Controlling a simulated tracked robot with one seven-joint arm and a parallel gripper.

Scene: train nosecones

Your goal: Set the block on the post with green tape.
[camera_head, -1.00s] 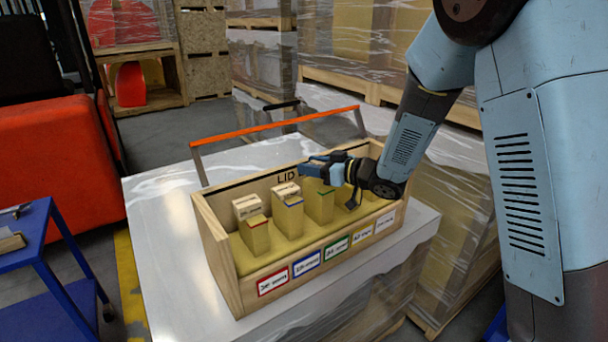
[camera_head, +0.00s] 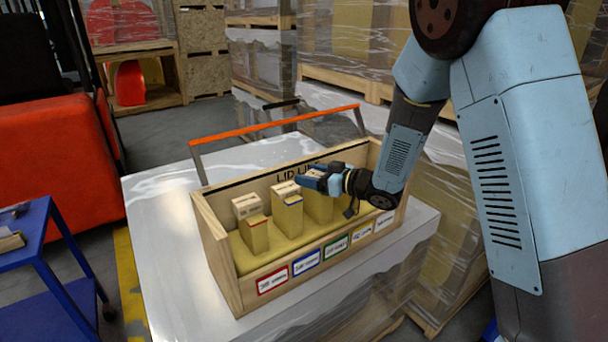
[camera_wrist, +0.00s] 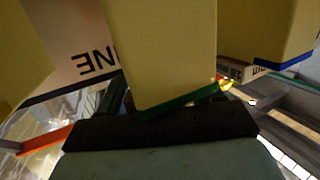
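In the head view the post with green tape (camera_head: 318,207) stands third from the left in the wooden box; my gripper (camera_head: 312,179) covers its top. In the wrist view this yellow post (camera_wrist: 172,50) fills the middle, its green tape edge close to a dark part of my gripper. I cannot tell whether they touch. Pale printed blocks sit at the red-taped post (camera_head: 255,237) and the blue-taped post (camera_head: 288,219).
A blue cart (camera_head: 40,255) stands at far left.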

